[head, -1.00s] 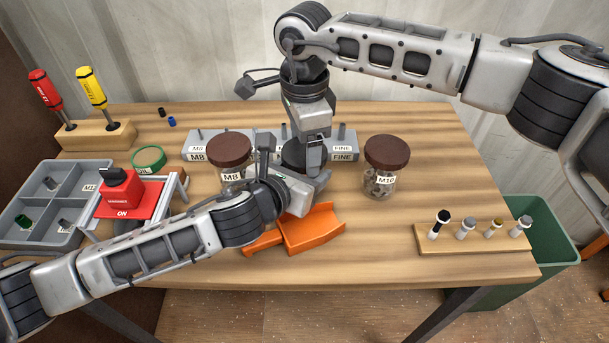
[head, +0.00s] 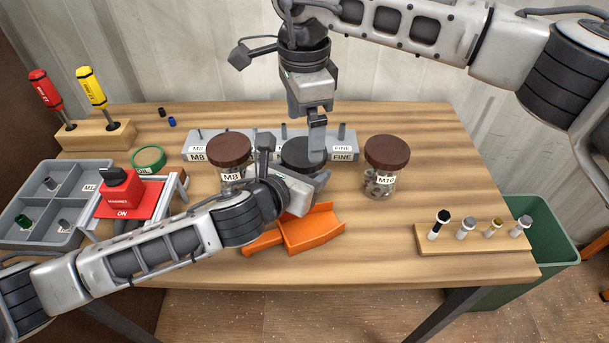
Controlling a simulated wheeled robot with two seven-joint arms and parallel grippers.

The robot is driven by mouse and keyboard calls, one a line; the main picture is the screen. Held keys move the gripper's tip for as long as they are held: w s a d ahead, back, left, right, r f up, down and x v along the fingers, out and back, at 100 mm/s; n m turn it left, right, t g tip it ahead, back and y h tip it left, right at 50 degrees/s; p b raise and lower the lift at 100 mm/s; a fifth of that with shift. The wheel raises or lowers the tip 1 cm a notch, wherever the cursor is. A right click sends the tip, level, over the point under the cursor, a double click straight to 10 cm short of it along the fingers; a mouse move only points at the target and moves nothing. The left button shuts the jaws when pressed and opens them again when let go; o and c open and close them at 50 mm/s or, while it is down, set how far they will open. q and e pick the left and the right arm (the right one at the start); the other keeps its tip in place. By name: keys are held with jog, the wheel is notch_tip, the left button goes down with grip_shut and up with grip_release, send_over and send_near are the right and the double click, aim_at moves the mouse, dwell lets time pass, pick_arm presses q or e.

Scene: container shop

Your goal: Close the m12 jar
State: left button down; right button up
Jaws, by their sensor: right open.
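A middle jar with a dark lid (head: 303,152) stands between the jar labelled M8 (head: 230,179) and the jar labelled M10 (head: 385,182). Its own label and most of its body are hidden behind my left gripper (head: 305,187), so I cannot read M12 on it. The lid appears to sit level on top. My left gripper is at the jar's body from the front; whether its fingers are shut on it is hidden. My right gripper (head: 317,150) is open, pointing down at the lid's right rear edge; I cannot tell whether it touches.
A grey rack (head: 343,146) stands behind the jars, an orange tray (head: 312,232) in front. A red switch box (head: 125,195) and a grey divided bin (head: 45,225) are left. A wooden bolt stand (head: 475,237) is front right. The table right of the M10 jar is clear.

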aim_at(304, 151)
pick_arm(q)
jog(key=shift+f, duration=0.1)
pick_arm(e)
jog(key=shift+c, duration=0.2)
notch_tip(304, 151, up, 3)
jog(key=n, duration=0.5)
jog(key=shift+r, duration=0.2)
pick_arm(q)
jog(key=shift+s, duration=0.1)
pick_arm(e)
jog(key=shift+f, duration=4.05)
pick_arm(q)
jog(key=shift+d, duration=0.1)
pick_arm(e)
jog(key=c, duration=1)
jog(key=shift+m, duration=0.4)
jog(key=o, duration=1.2)
jog(key=shift+c, duration=0.2)
